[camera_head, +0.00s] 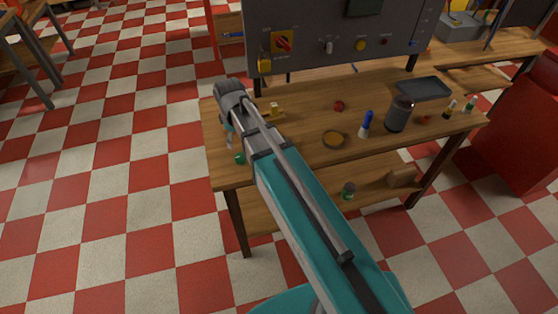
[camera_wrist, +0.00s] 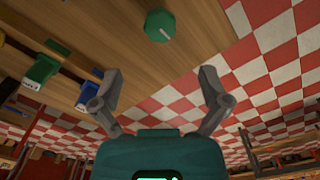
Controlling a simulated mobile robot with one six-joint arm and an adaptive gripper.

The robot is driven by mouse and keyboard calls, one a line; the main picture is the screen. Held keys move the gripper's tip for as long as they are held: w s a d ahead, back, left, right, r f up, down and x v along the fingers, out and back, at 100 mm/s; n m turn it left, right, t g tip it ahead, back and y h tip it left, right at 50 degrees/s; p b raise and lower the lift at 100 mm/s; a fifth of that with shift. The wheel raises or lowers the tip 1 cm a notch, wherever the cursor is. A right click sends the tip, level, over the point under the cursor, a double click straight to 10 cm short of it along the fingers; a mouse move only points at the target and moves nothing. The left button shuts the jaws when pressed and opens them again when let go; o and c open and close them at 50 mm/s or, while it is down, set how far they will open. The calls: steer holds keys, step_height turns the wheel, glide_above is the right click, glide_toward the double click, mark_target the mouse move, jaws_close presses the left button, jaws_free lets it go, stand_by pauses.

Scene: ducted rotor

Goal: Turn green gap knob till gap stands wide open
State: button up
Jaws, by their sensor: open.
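The green knob (camera_wrist: 160,26) shows at the top middle of the wrist view, round, with a small pale mark on its face, against a wooden surface. A small green round thing (camera_head: 240,158) at the left end of the workbench in the head view looks like the same knob. My gripper (camera_wrist: 160,72) is open and empty, its two fingers spread wide. The knob lies beyond the fingertips, roughly centred between them and apart from both. I cannot make out the gap in either view.
In the wrist view, a green-and-white piece (camera_wrist: 40,70) and a blue piece (camera_wrist: 88,94) lie left of my left finger. A control panel (camera_head: 310,35) stands behind.

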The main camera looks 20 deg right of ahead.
steer(key=shift+r+p, duration=1.95)
steer(key=shift+r, duration=0.3)
steer(key=s+d+f+m+b, duration=0.9)
steer(key=s+d+m, duration=0.1)
steer(key=s+d, duration=0.1)
steer(key=shift+s+f, duration=0.15)
steer(key=shift+f, duration=0.1)
